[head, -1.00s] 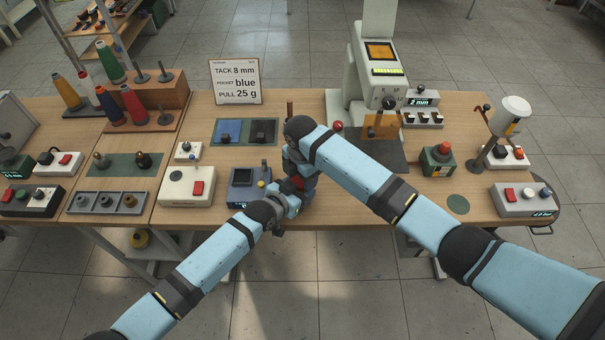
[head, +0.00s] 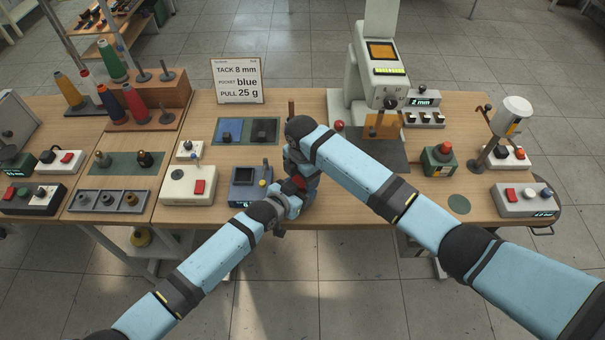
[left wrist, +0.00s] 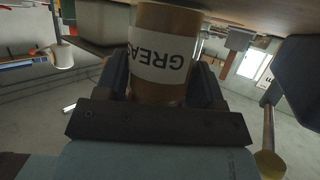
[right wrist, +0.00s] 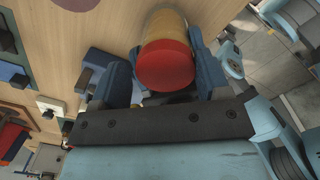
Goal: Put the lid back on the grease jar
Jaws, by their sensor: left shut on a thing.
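The grease jar (left wrist: 162,50) is a tan cylinder with a white label, upside down in the left wrist view. My left gripper (left wrist: 160,85) is shut on it, one finger on each side. The red lid (right wrist: 165,66) faces the right wrist camera, in line with the yellowish jar body (right wrist: 164,25) behind it. My right gripper (right wrist: 165,75) has its fingers against both sides of the lid. Whether the lid is seated on the jar cannot be told. In the head view the arms meet at the table's front, and a bit of red (head: 301,183) shows between them.
A blue-grey box with a screen (head: 247,186) stands close left of the grippers. A white press machine (head: 378,70) and a green box with a red button (head: 438,158) stand to the right.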

